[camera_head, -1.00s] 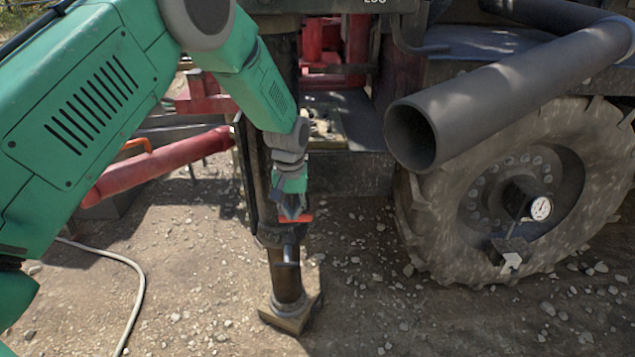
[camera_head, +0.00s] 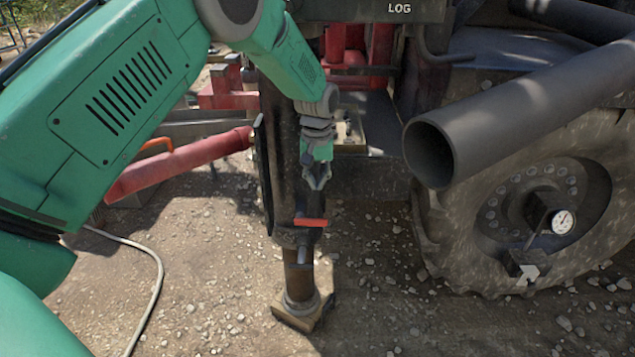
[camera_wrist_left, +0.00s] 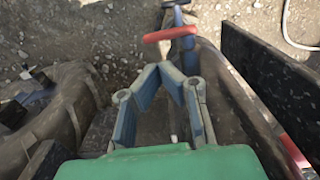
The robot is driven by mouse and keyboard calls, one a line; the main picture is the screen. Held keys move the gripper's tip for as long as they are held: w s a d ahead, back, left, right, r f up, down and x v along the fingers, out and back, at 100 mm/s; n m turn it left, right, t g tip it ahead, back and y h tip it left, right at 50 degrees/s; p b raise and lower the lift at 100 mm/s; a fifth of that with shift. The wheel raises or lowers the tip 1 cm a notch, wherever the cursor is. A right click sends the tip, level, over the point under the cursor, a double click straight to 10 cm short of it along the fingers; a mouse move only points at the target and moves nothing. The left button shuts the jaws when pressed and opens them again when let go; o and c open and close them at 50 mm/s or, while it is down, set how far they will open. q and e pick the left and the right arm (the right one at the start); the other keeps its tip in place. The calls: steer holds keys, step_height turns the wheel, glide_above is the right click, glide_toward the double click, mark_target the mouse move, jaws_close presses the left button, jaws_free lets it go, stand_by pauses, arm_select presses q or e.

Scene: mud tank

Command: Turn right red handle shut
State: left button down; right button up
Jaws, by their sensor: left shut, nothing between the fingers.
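The red handle (camera_head: 310,222) is a short bar on the dark upright leg (camera_head: 277,160), lying roughly level and pointing right in the head view. It also shows at the top of the left wrist view (camera_wrist_left: 170,34). My left gripper (camera_head: 317,187) hangs just above the handle, apart from it, with its fingers pointing down. In the wrist view its fingertips (camera_wrist_left: 165,68) come together with nothing between them, short of the handle. My right gripper is not in view.
A large dark pipe (camera_head: 500,120) and a muddy wheel (camera_head: 535,215) with a gauge (camera_head: 561,222) stand to the right. A red cylinder (camera_head: 175,165) and a pale hose (camera_head: 155,290) lie left.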

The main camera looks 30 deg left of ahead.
mark_target(317, 219)
arm_select(q)
step_height(317, 219, down, 10)
steer(key=shift+f+b, duration=0.15)
steer(key=shift+b, duration=0.6)
